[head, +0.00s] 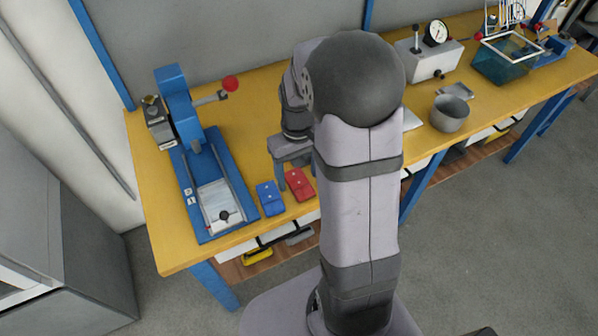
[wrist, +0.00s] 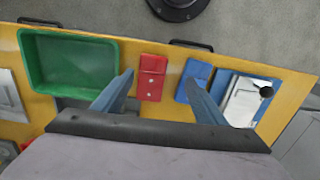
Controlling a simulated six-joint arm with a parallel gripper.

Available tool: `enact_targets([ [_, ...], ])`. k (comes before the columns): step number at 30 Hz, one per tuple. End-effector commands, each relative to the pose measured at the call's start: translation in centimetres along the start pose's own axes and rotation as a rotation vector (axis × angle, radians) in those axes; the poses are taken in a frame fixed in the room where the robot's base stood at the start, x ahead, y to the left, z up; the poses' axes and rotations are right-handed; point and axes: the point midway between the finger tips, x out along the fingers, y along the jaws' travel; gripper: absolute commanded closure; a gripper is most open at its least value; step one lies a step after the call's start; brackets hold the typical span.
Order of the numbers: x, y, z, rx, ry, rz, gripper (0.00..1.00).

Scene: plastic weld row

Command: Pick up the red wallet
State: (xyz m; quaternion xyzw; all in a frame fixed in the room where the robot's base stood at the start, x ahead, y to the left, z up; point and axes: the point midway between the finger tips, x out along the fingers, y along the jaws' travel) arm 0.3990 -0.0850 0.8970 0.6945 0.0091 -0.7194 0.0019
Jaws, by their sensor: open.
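The red wallet (head: 299,184) lies flat on the yellow bench near its front edge. It also shows in the wrist view (wrist: 151,76). A blue wallet (head: 270,198) lies beside it, on its left in the head view and on its right in the wrist view (wrist: 193,79). My gripper (wrist: 163,82) is open and empty, its two fingers spread wide. In the wrist view the red wallet appears between the fingertips, and one finger overlaps the blue wallet. In the head view my arm hides part of the gripper. I cannot tell the fingers' height above the bench.
A blue press (head: 185,110) with a red-knobbed lever stands left of the wallets. A green bin (wrist: 70,62) sits on the bench on the other side of the red wallet in the wrist view. A metal pot (head: 449,113) and a gauge box (head: 428,62) stand farther right.

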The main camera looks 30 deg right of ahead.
Motion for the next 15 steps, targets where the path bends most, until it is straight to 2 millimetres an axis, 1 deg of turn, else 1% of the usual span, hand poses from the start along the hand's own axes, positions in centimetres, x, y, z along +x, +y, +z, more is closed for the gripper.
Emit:
enact_targets([
  [1,-1.1,0.6,-0.7,0.009,0.015,0.004,0.34],
  [3,-1.6,1.1,-1.4,0.016,0.029,0.009,0.34],
  [6,-1.7,1.3,-1.9,0.02,0.037,0.011,0.34],
  [11,-1.1,1.2,-1.7,0.019,0.033,0.01,0.34],
  [15,0.1,1.2,-1.8,0.019,0.031,0.009,0.34],
])
